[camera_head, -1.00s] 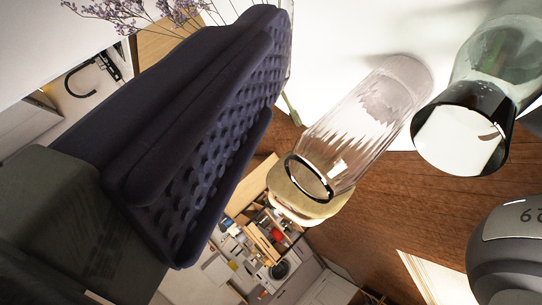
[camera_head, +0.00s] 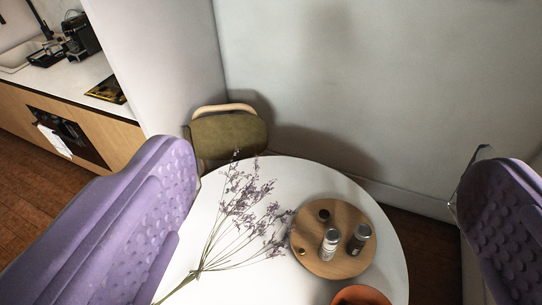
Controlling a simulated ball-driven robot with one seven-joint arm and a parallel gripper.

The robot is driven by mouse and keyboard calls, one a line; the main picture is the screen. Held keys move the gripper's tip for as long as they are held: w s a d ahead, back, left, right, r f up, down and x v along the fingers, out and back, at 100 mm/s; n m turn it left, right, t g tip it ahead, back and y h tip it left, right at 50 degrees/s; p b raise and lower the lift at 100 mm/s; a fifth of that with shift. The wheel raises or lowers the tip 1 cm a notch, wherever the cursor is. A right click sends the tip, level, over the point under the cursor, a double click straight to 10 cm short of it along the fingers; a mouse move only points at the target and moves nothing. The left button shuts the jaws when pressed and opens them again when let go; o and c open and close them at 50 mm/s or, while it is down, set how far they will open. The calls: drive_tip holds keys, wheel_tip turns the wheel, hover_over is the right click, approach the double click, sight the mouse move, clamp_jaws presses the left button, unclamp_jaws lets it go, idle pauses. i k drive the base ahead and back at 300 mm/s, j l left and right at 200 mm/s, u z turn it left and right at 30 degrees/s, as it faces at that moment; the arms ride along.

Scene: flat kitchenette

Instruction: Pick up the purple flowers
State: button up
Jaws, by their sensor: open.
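The purple flowers (camera_head: 236,208) lie on a round white table (camera_head: 378,205), with thin stems running toward the lower left and small purple blooms spread toward the upper right. Some bloom tips reach close to a round wooden board. My gripper (camera_head: 325,210) is open, with one purple padded finger at the left of the picture and the other at the right edge. The flowers appear between the two fingers in the picture, and nothing is held. The lower part of the left finger covers part of the table's left side.
The wooden board (camera_head: 365,215) holds a light shaker (camera_head: 329,245) and a dark shaker (camera_head: 359,239). An orange bowl (camera_head: 360,296) is cut off at the bottom. A green chair (camera_head: 229,136) stands behind the table, by the wall. A kitchen counter (camera_head: 60,78) is at the left.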

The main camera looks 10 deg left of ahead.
sight(188, 279)
drive_tip(key=k+j, duration=0.15)
drive_tip(key=k, duration=0.25)
drive_tip(key=k+j, duration=0.15)
drive_tip(key=k, duration=0.3)
drive_tip(key=k+j, duration=0.1)
drive_tip(key=k, duration=0.3)
